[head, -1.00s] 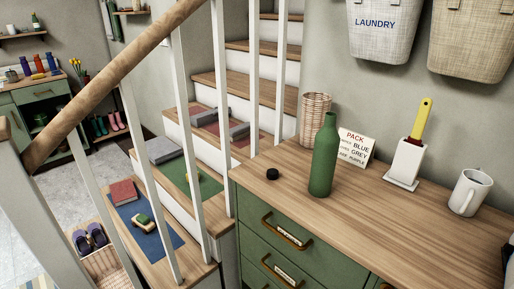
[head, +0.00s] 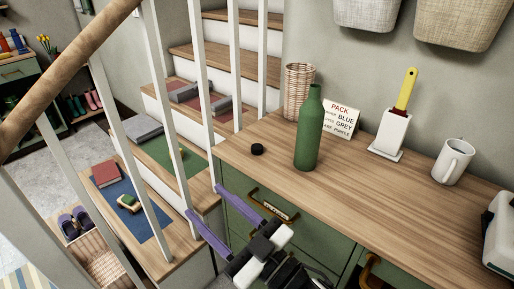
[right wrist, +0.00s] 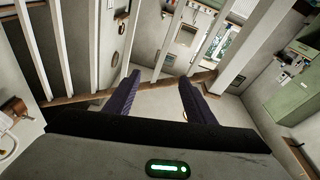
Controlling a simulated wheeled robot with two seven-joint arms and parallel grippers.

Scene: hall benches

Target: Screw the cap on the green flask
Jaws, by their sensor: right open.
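The green flask (head: 309,128) stands upright on the wooden top of the green drawer cabinet, its mouth uncapped. A small black cap (head: 257,149) lies on the same top, to the left of the flask and apart from it, near the left edge. My right gripper (head: 204,212) has purple fingers and is open and empty. It is in front of the cabinet's drawers, below the level of the top. Its two fingers also show spread apart in the right wrist view (right wrist: 157,95), with nothing between them. My left gripper is not in view.
White stair balusters (head: 158,120) and a wooden handrail (head: 62,75) stand left of the cabinet. A wicker tumbler (head: 299,92), a card (head: 341,120), a brush holder (head: 390,133) and a white mug (head: 454,162) stand on the top (head: 370,185). Its front middle is clear.

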